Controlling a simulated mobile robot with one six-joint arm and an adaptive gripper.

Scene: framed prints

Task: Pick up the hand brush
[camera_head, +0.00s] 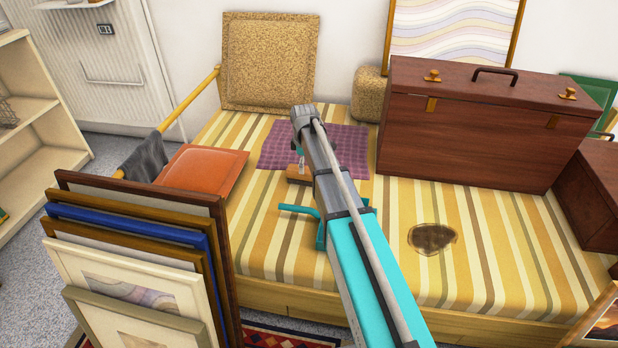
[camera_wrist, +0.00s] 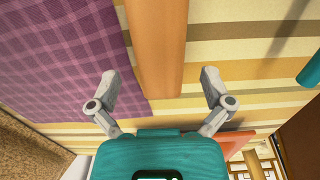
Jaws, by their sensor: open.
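The hand brush shows as a plain orange-brown wooden bar (camera_wrist: 156,42) in the wrist view. It runs from the top edge down between my fingers. In the head view, part of the brush (camera_head: 296,174) shows on the striped bed at the front edge of the purple checked cloth; my arm hides the rest. My gripper (camera_wrist: 160,82) is open, with one grey finger on each side of the bar and gaps to both. In the head view my gripper (camera_head: 302,164) is mostly hidden behind my arm, above the brush. I see no bristles.
A teal object (camera_head: 298,209) lies nearby, partly behind my arm. An orange-red flat case (camera_head: 203,170) is to the left, framed pictures (camera_head: 140,230) stand front left. A large brown wooden box (camera_head: 475,125) stands right. The bed (camera_head: 480,240) is mostly clear front right, around a dark stain.

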